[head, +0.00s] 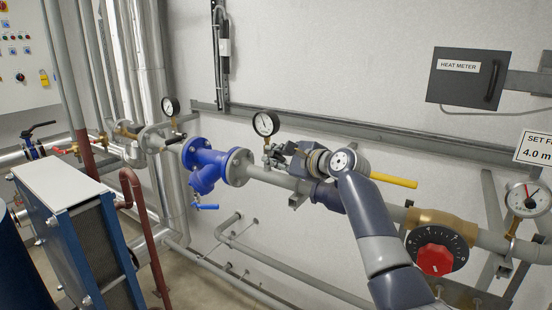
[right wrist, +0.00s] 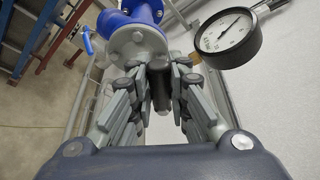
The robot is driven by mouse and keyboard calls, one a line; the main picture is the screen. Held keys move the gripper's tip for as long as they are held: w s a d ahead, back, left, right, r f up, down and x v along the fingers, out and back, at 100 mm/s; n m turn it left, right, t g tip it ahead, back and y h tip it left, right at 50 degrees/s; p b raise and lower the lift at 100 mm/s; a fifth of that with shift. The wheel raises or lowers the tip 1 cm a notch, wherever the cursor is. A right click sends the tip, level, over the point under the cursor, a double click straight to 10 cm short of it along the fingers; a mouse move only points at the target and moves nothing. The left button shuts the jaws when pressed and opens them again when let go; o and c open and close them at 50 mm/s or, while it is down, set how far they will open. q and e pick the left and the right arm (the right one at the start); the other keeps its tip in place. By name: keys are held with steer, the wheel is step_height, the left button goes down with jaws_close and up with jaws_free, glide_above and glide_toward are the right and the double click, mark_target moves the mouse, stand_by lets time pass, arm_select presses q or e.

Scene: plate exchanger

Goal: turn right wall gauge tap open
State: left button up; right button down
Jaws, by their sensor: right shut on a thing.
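The wall gauge (head: 265,123) has a round white dial and black rim, and stands on a short stem above the grey pipe. It also shows at the upper right of the right wrist view (right wrist: 227,38). The gauge tap (head: 267,150) is on this stem, mostly hidden by my gripper. My right gripper (head: 281,159) is at the tap, just below and right of the dial. In the right wrist view its fingers (right wrist: 160,68) are close together around a small part, and the tap handle's angle cannot be made out. My left gripper is not in view.
A blue strainer (head: 207,165) with a flange sits left of the gripper. A yellow lever (head: 394,181) sticks out right of my wrist. A red-knobbed valve (head: 435,260) and another gauge (head: 525,198) are at the right. A second wall gauge (head: 171,106) is farther left.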

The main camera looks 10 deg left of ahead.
steer(key=shift+f, duration=0.1)
steer(key=c, duration=1.5)
jaws_free()
steer(key=shift+d, duration=0.1)
steer(key=v, duration=1.2)
steer(key=shift+c, duration=0.5)
